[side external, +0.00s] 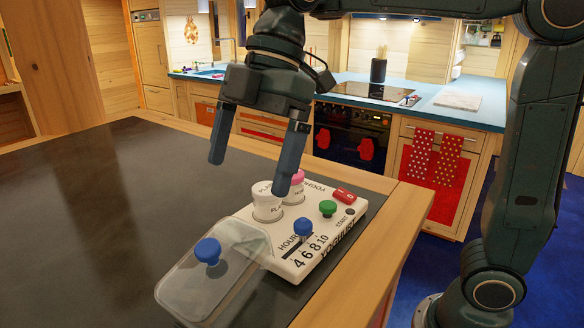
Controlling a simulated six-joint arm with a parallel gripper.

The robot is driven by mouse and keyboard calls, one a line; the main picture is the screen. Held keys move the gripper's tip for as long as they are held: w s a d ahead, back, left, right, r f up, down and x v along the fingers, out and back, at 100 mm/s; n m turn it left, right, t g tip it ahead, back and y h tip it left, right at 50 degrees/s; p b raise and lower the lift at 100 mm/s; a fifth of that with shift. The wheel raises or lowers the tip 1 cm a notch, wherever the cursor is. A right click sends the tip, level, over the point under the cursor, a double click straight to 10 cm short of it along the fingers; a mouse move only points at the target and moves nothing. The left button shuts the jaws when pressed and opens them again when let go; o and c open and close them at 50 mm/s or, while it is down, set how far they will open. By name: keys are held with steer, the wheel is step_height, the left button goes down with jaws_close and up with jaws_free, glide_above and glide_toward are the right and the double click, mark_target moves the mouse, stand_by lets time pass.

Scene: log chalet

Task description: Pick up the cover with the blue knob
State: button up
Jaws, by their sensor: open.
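The cover is a clear, boxy lid (190,291) with a round blue knob (208,250) on top. It is at the near left end of a white panel (340,240), and I cannot tell whether it rests on the panel's edge or beside it. My gripper (250,178) is open and empty, pointing down above the far left part of the panel, up and to the right of the blue knob. Its right finger partly hides a white cylinder and a pink-topped one on the panel.
The panel carries a white cylinder (267,205), a pink-topped one (297,178), a green knob (327,208), a second blue knob (303,227) by printed numbers and a red switch (344,195). The dark tabletop (90,230) is clear to the left. A wooden edge (372,262) borders the right.

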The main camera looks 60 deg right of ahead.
mark_target(218, 265)
steer(key=shift+w+a+n+g, duration=0.3)
steer(key=shift+w+a+n, duration=0.3)
steer(key=shift+n, duration=0.4)
steer(key=shift+s+f, duration=0.1)
steer(key=shift+f, duration=0.05)
steer(key=shift+x, duration=4.25)
steer(key=shift+x, duration=2.6)
steer(key=shift+s, duration=0.1)
